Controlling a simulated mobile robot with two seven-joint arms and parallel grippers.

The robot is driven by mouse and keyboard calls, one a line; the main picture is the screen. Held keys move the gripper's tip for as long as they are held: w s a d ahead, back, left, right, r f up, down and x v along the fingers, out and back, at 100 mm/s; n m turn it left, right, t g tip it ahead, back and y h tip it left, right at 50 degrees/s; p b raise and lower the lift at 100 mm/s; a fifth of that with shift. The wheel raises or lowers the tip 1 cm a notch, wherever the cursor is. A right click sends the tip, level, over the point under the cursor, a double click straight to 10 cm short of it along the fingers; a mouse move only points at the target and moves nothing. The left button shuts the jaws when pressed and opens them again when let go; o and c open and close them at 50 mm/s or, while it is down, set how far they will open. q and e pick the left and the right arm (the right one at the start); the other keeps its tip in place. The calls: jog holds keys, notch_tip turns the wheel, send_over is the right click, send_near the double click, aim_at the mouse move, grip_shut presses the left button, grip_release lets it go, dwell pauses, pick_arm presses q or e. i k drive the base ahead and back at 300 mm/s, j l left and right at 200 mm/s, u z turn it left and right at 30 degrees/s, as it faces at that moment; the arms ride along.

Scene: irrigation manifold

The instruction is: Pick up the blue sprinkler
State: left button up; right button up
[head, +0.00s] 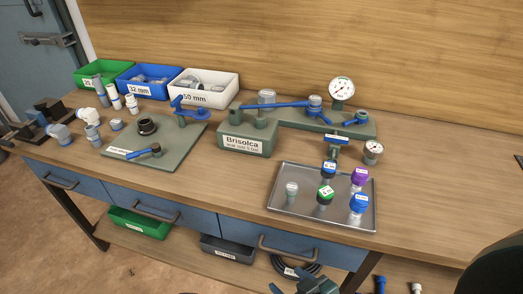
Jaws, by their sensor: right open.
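A blue-topped sprinkler (359,203) stands upright at the front right of a grey metal tray (282,209) on the bench. Another sprinkler with a blue top and a dark body (329,169) stands at the tray's back. A purple one (360,176), a green-topped one (325,194) and a pale grey-green one (291,189) share the tray. My left gripper is out of view.
Behind the tray is a green manifold (246,141) with a gauge (342,90) and blue levers. A small gauge (373,150) stands near the tray's back right corner. Bins (204,88) and fittings fill the left. The bench right of the tray (440,190) is clear.

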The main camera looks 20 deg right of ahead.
aim_at(328, 171)
jog(key=z, duration=1.25)
